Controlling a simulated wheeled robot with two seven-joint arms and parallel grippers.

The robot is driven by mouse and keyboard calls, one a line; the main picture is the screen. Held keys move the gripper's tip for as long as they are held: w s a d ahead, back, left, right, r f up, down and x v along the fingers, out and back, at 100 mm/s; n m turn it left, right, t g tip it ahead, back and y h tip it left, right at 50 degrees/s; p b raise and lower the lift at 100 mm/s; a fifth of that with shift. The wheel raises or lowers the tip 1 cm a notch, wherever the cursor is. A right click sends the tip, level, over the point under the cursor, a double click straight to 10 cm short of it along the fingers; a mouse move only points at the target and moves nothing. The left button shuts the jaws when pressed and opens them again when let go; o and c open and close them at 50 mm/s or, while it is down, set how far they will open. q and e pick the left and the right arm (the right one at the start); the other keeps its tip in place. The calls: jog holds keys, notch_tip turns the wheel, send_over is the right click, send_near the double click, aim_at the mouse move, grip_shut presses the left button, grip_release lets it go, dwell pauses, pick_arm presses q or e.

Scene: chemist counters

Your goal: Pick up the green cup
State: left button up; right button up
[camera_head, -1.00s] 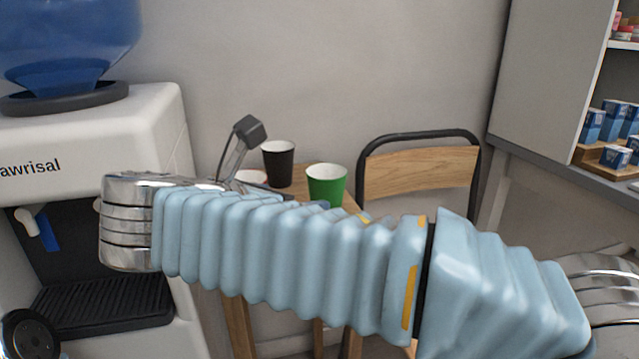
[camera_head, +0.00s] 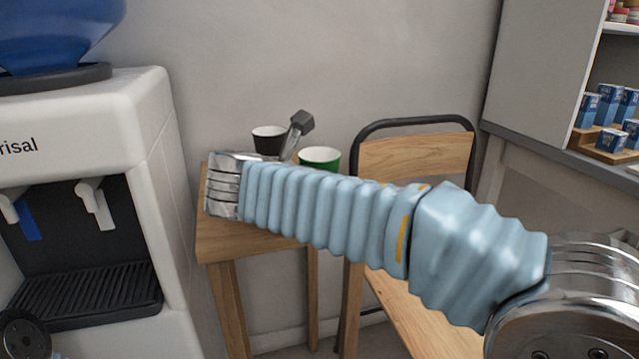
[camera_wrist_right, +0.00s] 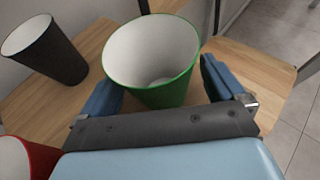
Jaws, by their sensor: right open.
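The green cup (camera_head: 331,162) stands upright on a small wooden table, its lower part hidden behind my right arm in the head view. In the right wrist view the white-lined green cup (camera_wrist_right: 155,70) is right in front of my right gripper (camera_wrist_right: 162,90). The blue fingers are open, one on each side of the near part of the cup. I cannot tell whether either finger touches it. My left gripper is not in view.
A black cup (camera_head: 268,140) stands left of the green one, and a red cup (camera_wrist_right: 14,158) is at the lower left of the wrist view. The wooden table (camera_head: 225,240) adjoins a chair (camera_head: 415,158). A water dispenser (camera_head: 90,130) stands left, shelves (camera_head: 612,85) right.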

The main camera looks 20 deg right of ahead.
jog(key=shift+w+d+f, duration=0.15)
jog(key=shift+w+d, duration=0.1)
jog(key=c, duration=1)
